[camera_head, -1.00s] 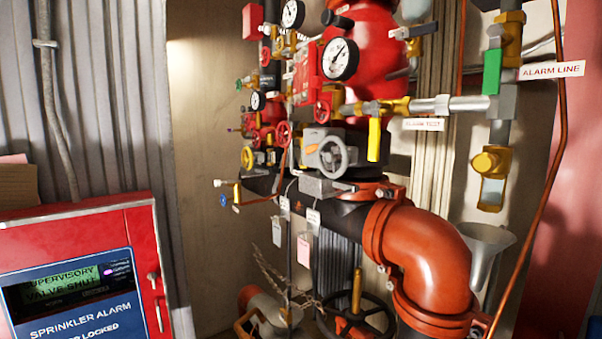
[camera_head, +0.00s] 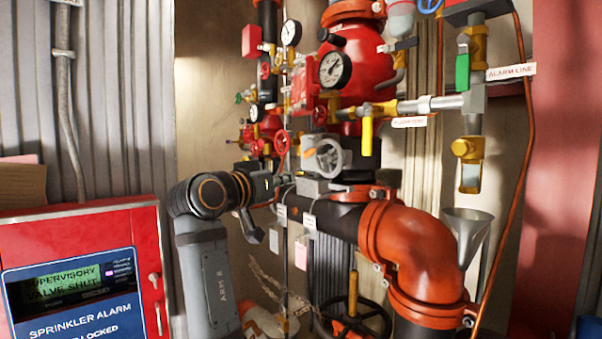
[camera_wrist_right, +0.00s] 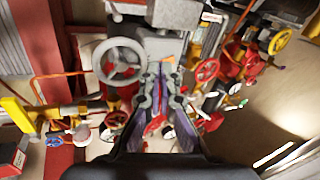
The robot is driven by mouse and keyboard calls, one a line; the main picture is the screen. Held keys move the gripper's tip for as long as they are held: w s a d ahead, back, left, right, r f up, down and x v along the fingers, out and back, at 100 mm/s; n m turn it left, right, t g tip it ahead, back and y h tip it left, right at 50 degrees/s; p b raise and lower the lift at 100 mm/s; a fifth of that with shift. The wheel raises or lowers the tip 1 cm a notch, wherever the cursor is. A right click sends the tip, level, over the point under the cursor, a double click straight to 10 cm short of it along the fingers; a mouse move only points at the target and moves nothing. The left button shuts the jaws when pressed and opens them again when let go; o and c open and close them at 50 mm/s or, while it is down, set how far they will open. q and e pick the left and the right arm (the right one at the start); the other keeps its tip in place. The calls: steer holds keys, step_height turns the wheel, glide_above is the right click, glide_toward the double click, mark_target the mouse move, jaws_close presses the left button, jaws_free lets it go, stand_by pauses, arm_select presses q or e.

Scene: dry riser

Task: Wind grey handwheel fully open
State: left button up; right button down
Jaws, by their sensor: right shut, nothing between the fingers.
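The grey handwheel (camera_head: 328,157) is on the front of a grey valve body, below the large gauge, in the head view. In the right wrist view the grey handwheel (camera_wrist_right: 121,66) shows face-on, just left of my fingers. My right gripper (camera_head: 282,184) comes up from below left in the head view, with its tips a little left of and below the wheel. The fingers (camera_wrist_right: 162,88) are shut with nothing held, and look apart from the wheel. My left gripper is in neither current view.
A red alarm panel (camera_head: 85,270) reading "SUPERVISORY VALVE SHUT" stands at left. Red handwheels (camera_head: 282,143) and gauges (camera_head: 335,69) crowd the piping. A yellow lever (camera_head: 367,136) is right of the grey wheel. A thick orange elbow (camera_head: 415,245) lies below right.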

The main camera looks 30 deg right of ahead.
mark_target(338, 159)
steer(key=s+r+m+g, duration=0.2)
steer(key=s+r+m, duration=0.15)
steer(key=s, duration=0.35)
steer(key=w+d+r+p, duration=0.4)
steer(key=r+p, duration=0.1)
steer(key=p, duration=0.1)
steer(key=shift+h, duration=0.3)
steer(key=w+f, duration=0.1)
steer(key=f, duration=0.1)
steer(key=w+d+f+b, duration=0.1)
steer(key=w+f+b, duration=0.1)
steer(key=f, duration=0.1)
steer(key=shift+w+d+f, duration=0.2)
steer(key=shift+w+f, duration=0.15)
steer(key=shift+w, duration=0.05)
steer(key=s+b, duration=0.1)
steer(key=s, duration=0.1)
steer(key=s+d+b, duration=0.1)
steer(key=s, duration=0.1)
steer(key=s+r, duration=0.1)
steer(key=s, duration=0.2)
steer(key=shift+s+d+r+b, duration=0.1)
steer(key=shift+d+b, duration=0.05)
steer(key=shift+b, duration=0.25)
steer(key=shift+n, duration=0.25)
steer(key=shift+d, duration=0.6)
